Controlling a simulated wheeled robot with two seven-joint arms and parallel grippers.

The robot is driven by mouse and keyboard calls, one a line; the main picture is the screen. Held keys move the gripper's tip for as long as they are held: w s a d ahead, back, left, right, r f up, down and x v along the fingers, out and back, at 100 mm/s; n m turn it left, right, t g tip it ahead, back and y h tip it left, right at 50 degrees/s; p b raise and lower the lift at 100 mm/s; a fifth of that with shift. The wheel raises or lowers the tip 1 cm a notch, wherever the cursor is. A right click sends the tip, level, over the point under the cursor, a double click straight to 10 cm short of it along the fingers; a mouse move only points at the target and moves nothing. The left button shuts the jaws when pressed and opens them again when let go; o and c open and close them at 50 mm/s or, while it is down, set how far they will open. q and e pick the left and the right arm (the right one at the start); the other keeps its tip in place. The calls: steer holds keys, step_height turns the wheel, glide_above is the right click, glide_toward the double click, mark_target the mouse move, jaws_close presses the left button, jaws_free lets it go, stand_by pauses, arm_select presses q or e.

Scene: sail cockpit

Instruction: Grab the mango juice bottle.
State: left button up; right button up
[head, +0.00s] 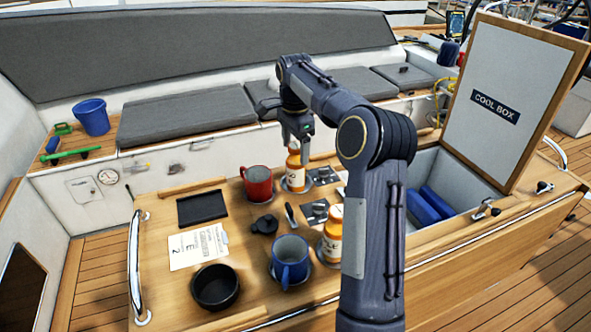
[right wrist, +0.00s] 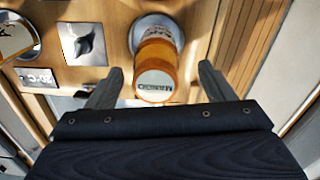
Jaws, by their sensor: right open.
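The mango juice bottle (head: 295,172) is orange with a white label and stands upright at the table's far side, just right of the red mug. In the right wrist view its pale cap, lettered MANGO, and orange body (right wrist: 157,55) show between my fingers. My right gripper (head: 301,138) hangs above the bottle, open and pointing down. In the right wrist view the right gripper (right wrist: 159,78) has one finger on each side of the cap, with gaps on both sides. My left gripper is out of view.
A second orange bottle (head: 332,240) stands nearer, partly behind my right arm. A red mug (head: 256,183), blue mug (head: 290,262), black bowl (head: 215,287) and black lid (head: 265,224) share the table (head: 170,215). The open cool box (head: 425,180) is at right.

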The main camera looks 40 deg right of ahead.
mark_target(296, 158)
steer(key=f, duration=0.2)
steer(key=shift+s+a+f, duration=0.1)
steer(key=shift+s+f, duration=0.15)
steer(key=shift+f, duration=0.7)
steer(key=c, duration=1.1)
steer(key=shift+r, duration=0.1)
steer(key=shift+c, duration=0.8)
steer(key=shift+r, duration=0.1)
